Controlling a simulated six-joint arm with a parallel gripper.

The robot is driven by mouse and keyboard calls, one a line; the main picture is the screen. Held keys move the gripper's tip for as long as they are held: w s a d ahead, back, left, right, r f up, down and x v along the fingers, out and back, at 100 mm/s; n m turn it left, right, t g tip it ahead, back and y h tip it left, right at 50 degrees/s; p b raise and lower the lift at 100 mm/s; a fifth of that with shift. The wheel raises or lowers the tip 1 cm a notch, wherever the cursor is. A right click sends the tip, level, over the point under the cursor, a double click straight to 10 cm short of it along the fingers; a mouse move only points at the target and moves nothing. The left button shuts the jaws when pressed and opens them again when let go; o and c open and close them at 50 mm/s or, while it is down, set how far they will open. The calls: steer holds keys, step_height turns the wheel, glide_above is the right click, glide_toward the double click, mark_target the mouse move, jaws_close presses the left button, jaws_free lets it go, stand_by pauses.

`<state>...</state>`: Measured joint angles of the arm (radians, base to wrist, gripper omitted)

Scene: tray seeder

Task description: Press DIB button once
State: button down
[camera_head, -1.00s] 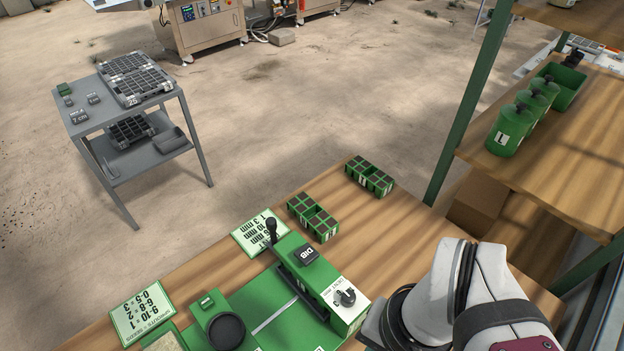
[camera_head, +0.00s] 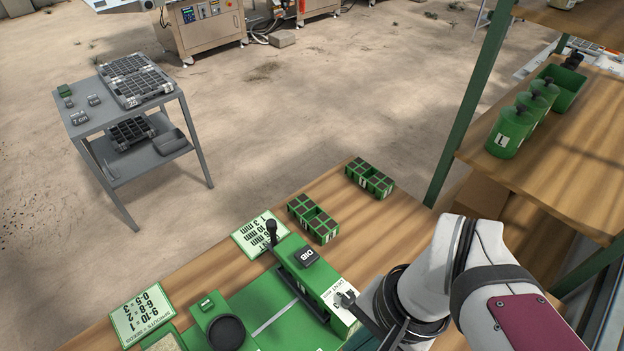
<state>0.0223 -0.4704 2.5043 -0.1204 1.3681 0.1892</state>
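The black DIB button (camera_head: 308,256) sits on top of the green seeder housing (camera_head: 322,282), its lettering upside down in this view. A black-knobbed lever (camera_head: 271,232) stands to its left in a slot. My gripper (camera_head: 352,302) reaches in from the lower right, over the white dial plate (camera_head: 338,309) at the housing's near right end. It is apart from the DIB button, to its lower right. The dark finger parts overlap the dial, so the dial is partly hidden. Whether the fingers are open or shut cannot be made out.
Two green cell trays (camera_head: 314,219) (camera_head: 370,179) lie behind the seeder on the wooden bench (camera_head: 395,235). A black round dish (camera_head: 226,332) is at the front. A green shelf post (camera_head: 468,105) rises at right.

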steer(key=w+a+r+m+y, duration=0.1)
steer(key=w+a+m+y, duration=0.35)
steer(key=w+m, duration=0.7)
steer(key=m+t+y, duration=0.2)
steer(key=m, duration=0.7)
glide_above(295, 254)
steer(key=d, duration=0.4)
steer(key=shift+s+a, duration=0.25)
steer(key=shift+f, duration=4.4)
steer(key=shift+f, duration=0.4)
